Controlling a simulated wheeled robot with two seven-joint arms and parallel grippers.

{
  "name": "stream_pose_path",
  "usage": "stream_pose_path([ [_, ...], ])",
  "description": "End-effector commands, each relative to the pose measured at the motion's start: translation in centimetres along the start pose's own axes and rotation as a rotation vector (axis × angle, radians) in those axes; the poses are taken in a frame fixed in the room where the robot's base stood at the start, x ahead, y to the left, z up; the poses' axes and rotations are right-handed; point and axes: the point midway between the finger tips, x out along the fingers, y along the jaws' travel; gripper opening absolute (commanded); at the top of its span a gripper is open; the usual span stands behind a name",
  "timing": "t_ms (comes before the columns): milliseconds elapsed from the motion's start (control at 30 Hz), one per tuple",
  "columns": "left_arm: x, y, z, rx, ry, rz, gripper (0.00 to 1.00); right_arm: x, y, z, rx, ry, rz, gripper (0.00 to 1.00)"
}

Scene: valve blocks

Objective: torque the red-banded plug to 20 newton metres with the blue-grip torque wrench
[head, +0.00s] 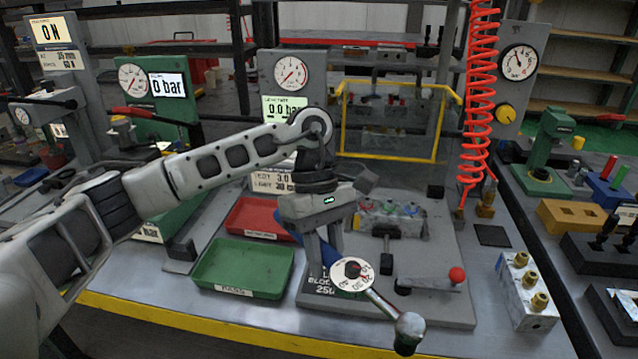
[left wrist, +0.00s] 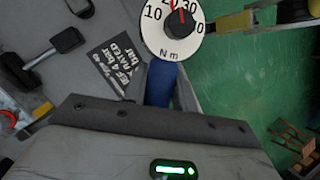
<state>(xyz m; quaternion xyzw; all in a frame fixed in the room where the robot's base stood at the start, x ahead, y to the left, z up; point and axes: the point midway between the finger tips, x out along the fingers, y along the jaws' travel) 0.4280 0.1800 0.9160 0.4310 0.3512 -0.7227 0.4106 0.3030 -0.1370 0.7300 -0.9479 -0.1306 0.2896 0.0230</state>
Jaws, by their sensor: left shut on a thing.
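My left gripper (head: 322,250) is shut on the blue grip (head: 328,252) of the torque wrench, above the grey fixture plate. The wrench's white dial (head: 352,273) faces up, and its shaft slants toward the front to a rounded grey head (head: 410,325) beyond the table's front edge. In the left wrist view, the blue grip (left wrist: 160,84) shows between the jaws, and the Nm dial (left wrist: 172,30) has a red pointer toward the top, partly cut off. A valve block (head: 392,218) with several small plugs sits in the fixture behind; I cannot tell the red-banded plug. The right gripper is out of view.
A green tray (head: 243,267) and a red tray (head: 250,218) stand left of the fixture. A red-knobbed lever (head: 456,275) is on its right. A block with brass fittings (head: 524,290) stands at the right. A yellow-framed screen (head: 393,122) and red coiled hose (head: 480,110) are behind.

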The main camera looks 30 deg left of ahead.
Motion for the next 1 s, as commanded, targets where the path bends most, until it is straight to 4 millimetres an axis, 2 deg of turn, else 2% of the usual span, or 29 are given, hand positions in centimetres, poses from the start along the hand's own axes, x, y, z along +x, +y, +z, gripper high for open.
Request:
stream_pose_path([
  [100, -1.8, 0.6, -0.2, -0.335, -0.06, 0.145, 0.0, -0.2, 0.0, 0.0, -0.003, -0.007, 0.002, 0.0],
  [300, -4.8, 1.5, -0.8, -0.87, -0.15, 0.374, 0.0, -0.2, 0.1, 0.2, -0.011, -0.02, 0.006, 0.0],
  [500, -7.6, 1.9, -1.7, -1.298, -0.224, 0.553, 0.0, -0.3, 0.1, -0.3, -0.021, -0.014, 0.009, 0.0],
  [700, -9.2, 2.0, -2.4, -1.538, -0.264, 0.651, 0.0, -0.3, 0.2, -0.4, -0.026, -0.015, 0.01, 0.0],
  [1000, -9.6, 2.0, -2.6, -1.596, -0.273, 0.671, 0.0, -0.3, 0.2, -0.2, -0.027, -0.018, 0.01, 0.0],
])
